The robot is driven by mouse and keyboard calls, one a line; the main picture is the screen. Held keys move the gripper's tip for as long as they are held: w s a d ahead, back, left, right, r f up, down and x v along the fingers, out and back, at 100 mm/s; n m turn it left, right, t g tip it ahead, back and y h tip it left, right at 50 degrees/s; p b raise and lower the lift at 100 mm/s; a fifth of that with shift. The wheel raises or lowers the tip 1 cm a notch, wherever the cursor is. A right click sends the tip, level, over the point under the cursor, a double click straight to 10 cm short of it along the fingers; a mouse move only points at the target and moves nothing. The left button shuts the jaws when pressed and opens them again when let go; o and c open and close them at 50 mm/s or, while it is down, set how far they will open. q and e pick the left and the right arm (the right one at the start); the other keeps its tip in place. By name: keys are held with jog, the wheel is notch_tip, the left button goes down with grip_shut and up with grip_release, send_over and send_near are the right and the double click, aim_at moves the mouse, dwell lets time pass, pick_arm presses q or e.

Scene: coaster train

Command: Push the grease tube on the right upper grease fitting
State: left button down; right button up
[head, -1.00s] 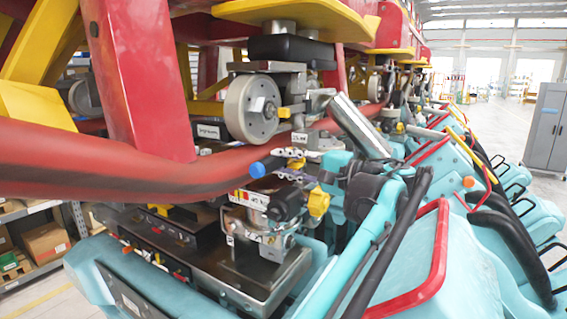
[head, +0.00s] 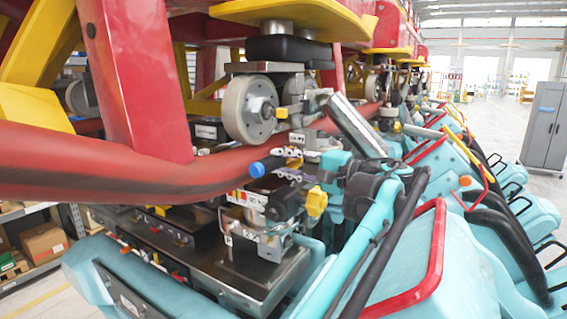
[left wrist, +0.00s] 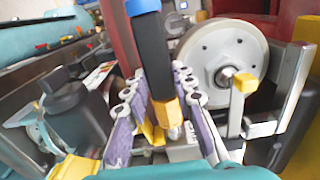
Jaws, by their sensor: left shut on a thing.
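The grease tube (head: 265,166) has a blue end and a black body. In the left wrist view it (left wrist: 153,60) runs down to a brass-coloured hex nozzle. My left gripper (head: 291,163) is shut on it, with purple-padded fingers on both sides of the nozzle, also in the left wrist view (left wrist: 167,115). The tube's front end is close to the metal parts beneath the pale wheel (head: 249,108). The right upper grease fitting is not clearly distinguishable, and I cannot tell whether the nozzle touches it. My right gripper is not in view.
A thick red rail (head: 110,160) crosses in front at the left. A red post (head: 137,80) stands behind it. Teal train seats with a red bar (head: 436,260) fill the right. Metal blocks and a yellow knob (head: 316,201) sit just below the gripper.

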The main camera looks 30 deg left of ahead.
aim_at(264, 171)
pick_arm(q)
jog(key=shift+w+r, duration=0.1)
jog(key=shift+w, duration=0.05)
dwell(0.7)
dwell(0.5)
jog(key=shift+s, duration=0.25)
dwell(0.3)
jog(key=shift+s, duration=0.2)
jog(key=shift+s+a+b, duration=0.15)
jog(key=shift+s+b, duration=0.2)
jog(key=shift+s, duration=1.3)
jog(key=shift+s+a+b, duration=0.15)
jog(key=shift+s+b, duration=0.2)
jog(key=shift+s, duration=1.25)
